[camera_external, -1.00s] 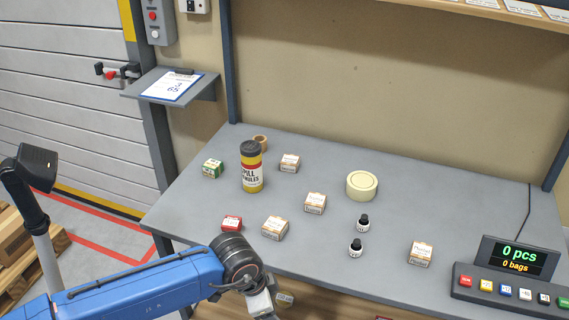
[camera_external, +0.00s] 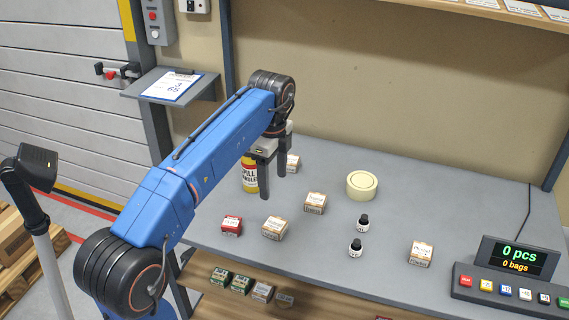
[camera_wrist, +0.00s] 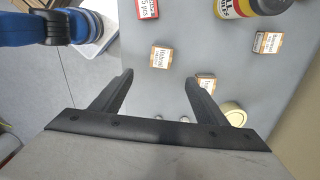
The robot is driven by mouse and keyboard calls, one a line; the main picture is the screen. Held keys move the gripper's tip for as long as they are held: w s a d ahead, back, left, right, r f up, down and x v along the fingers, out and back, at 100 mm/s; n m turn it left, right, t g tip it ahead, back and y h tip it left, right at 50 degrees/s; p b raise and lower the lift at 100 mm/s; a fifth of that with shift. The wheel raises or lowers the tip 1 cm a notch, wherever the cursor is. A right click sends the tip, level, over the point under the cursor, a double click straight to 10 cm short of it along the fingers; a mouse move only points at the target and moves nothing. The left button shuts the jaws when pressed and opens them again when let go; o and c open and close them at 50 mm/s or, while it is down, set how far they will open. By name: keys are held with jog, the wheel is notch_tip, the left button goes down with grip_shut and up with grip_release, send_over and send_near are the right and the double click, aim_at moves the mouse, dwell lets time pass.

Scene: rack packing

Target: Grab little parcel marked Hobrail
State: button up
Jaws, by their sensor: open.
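Several small white-and-brown parcels stand on the grey table. One parcel (camera_external: 274,228) is beside a red box; in the wrist view this parcel (camera_wrist: 160,56) has a label that seems to read Hobrail, though the print is small. A second parcel (camera_external: 315,203) is farther back and right; in the wrist view it is partly behind a finger (camera_wrist: 206,79). Others are at the right (camera_external: 421,253) and at the back (camera_external: 293,162). My gripper (camera_external: 272,196) is open and empty above the table; in the wrist view its fingertips (camera_wrist: 158,80) are just below the apparent Hobrail parcel in the picture.
The red box (camera_external: 232,225) and a yellow spill granules canister (camera_external: 250,178), partly hidden by my gripper, are nearby. A cream tape roll (camera_external: 361,185), two small bottles (camera_external: 363,221) and a counter display (camera_external: 515,258) stand to the right. A lower shelf (camera_external: 215,295) holds more boxes.

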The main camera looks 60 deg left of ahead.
send_over(275, 224)
notch_tip(275, 224, down, 11)
jog(key=shift+s+r, duration=0.1)
jog(key=shift+s, duration=0.05)
jog(key=shift+w+f, duration=0.2)
jog(key=shift+f, duration=3.05)
jog(key=c, duration=1.2)
